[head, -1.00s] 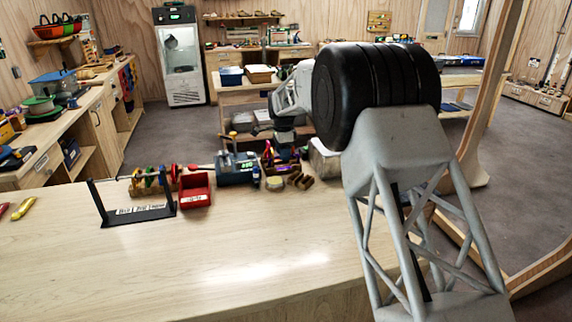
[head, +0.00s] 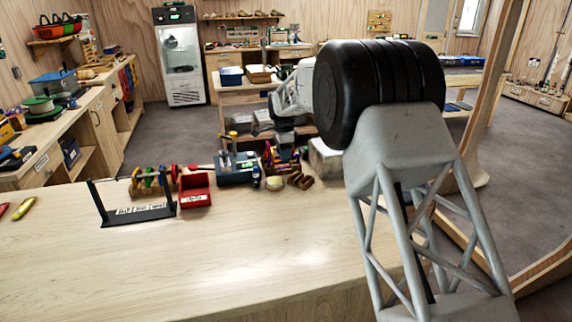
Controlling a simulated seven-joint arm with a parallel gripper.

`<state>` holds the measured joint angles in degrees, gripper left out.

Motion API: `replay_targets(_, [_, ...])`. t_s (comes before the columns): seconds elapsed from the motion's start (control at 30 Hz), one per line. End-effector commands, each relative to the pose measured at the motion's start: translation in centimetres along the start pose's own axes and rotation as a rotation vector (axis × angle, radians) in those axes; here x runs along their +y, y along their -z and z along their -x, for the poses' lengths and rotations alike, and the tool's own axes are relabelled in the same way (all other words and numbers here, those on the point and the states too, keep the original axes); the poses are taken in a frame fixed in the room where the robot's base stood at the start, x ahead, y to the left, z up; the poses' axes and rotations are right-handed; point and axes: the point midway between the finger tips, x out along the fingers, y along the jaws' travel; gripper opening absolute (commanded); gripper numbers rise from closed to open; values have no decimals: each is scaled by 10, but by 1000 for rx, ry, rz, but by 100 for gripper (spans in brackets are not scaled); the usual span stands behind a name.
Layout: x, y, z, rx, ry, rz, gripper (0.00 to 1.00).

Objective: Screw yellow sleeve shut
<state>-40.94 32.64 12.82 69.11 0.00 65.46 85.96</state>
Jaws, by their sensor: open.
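My gripper (head: 285,152) is small and far off, pointing down over the back right of the wooden bench. It is open, but its fingertips blend into the clutter behind and below it. A black rack (head: 140,213) with two uprights and a labelled base stands at the left of the bench, well left of my gripper. Small coloured pieces, including a yellow one (head: 136,183), show between its uprights. I cannot tell which piece bears the yellow sleeve, nor whether that sleeve is open or shut.
A red bin (head: 195,190) stands right of the rack. A blue-grey device (head: 237,168) and small brown blocks (head: 300,180) are near my gripper. A yellow item (head: 23,208) lies at the far left. The front of the bench (head: 220,260) is clear.

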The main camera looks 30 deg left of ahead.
Motion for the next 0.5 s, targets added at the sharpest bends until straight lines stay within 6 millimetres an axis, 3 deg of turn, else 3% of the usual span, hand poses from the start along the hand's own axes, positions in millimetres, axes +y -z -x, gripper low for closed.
replay_targets(0.5, [7, 0, 1, 0, 1, 0, 47])
